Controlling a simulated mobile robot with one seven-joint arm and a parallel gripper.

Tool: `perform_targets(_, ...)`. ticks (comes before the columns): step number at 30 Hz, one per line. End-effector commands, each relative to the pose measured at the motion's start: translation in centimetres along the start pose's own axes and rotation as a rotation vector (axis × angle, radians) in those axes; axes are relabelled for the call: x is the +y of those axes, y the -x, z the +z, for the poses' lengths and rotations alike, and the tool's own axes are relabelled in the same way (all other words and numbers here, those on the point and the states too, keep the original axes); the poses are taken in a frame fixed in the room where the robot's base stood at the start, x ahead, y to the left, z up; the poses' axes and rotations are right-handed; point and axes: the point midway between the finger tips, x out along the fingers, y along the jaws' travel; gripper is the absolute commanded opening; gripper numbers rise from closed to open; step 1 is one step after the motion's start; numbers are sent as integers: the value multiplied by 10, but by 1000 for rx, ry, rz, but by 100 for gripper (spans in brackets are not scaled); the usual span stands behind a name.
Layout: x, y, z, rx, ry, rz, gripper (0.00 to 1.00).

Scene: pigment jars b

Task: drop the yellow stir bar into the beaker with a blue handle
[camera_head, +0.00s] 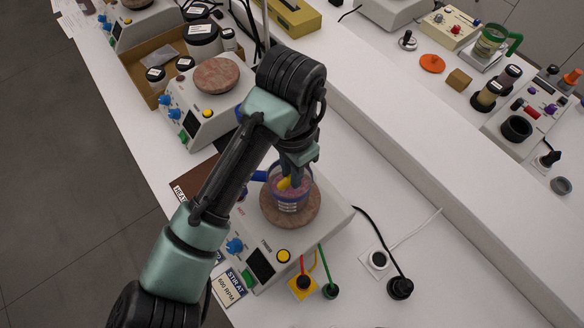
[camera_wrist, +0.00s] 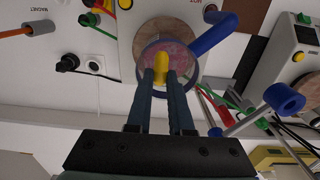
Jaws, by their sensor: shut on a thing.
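My gripper (camera_wrist: 160,78) is shut on the yellow stir bar (camera_wrist: 161,66), which sticks out past the fingertips. In the head view the stir bar (camera_head: 285,184) shows just under my gripper, at the mouth of the beaker. The clear beaker (camera_head: 291,194) has a blue handle (camera_head: 258,176) and stands on the round brown top of a hotplate (camera_head: 325,215). In the wrist view the beaker's rim (camera_wrist: 197,72) rings the bar and fingertips, and its blue handle (camera_wrist: 218,34) points to the upper right. How deep the bar sits is hard to tell.
Another hotplate with a round top (camera_head: 217,74) stands behind, beside a cardboard tray (camera_head: 147,58) of jars. Cables and round plugs (camera_head: 400,287) lie right of the near hotplate. A beaker with a green handle (camera_head: 490,42) stands on the far bench. The bench's front right is mostly clear.

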Motion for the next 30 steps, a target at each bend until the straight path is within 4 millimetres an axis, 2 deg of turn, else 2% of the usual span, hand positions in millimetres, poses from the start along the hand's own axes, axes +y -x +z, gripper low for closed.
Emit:
perform_targets(1,0,0,0,0,0,0,25)
perform_targets(6,0,0,0,0,0,0,54)
perform_targets(17,0,4,0,1,-1,-1,54)
perform_targets(20,-1,15,0,1,0,-4,54)
perform_targets(30,-2,78,0,-1,-2,-7,54)
